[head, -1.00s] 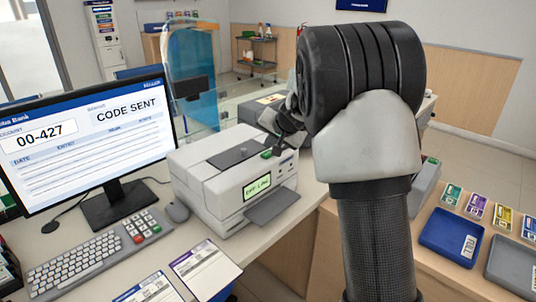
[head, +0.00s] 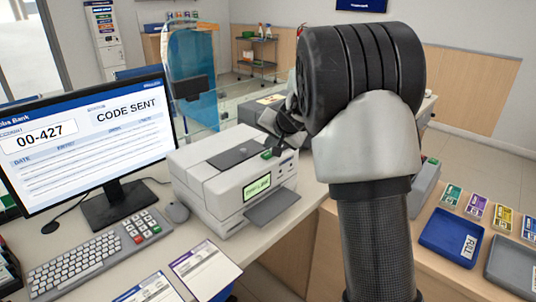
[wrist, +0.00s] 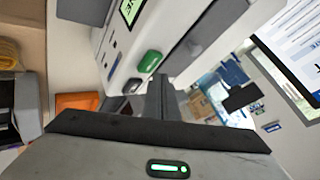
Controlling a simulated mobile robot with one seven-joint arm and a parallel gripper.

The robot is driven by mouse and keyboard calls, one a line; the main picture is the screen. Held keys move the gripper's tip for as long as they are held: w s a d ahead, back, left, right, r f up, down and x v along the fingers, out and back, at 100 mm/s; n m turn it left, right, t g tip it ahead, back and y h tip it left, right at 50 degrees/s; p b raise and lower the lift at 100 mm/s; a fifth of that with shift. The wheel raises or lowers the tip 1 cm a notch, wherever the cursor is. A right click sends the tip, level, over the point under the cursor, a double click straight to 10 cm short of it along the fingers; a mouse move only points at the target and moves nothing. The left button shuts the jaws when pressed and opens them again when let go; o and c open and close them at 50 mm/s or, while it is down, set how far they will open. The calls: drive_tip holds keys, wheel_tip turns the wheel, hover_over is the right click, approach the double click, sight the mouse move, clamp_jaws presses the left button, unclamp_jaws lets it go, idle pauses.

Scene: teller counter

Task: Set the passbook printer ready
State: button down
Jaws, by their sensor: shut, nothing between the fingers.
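The passbook printer (head: 205,158) stands on the counter, a white box with a dark panel on top. Its small green display (head: 257,187) is lit, but I cannot read its text surely. A green button (head: 266,154) sits near its right front corner; it also shows in the wrist view (wrist: 150,61). My gripper (head: 275,146) is at that corner, beside the green button, its fingers shut and empty. In the wrist view my gripper's fingertips (wrist: 158,84) are close to the button; I cannot tell whether they touch it.
A passbook (head: 205,268) lies in front of the printer. A blue tray (head: 450,236) and several coloured packs are on the right counter.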

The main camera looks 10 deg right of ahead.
sight(269, 155)
drive_tip(key=shift+f, duration=0.1)
idle(0.4)
drive_tip(key=shift+f+b, duration=0.35)
drive_tip(key=shift+b, duration=0.2)
drive_tip(key=shift+f+b, duration=0.45)
drive_tip(key=shift+b, duration=0.05)
idle(0.4)
drive_tip(key=shift+r, duration=0.1)
idle(0.4)
drive_tip(key=shift+r+p, duration=0.65)
drive_tip(key=shift+r, duration=0.15)
wheel_tip(269, 155, up, 5)
drive_tip(key=p, duration=0.4)
idle(0.4)
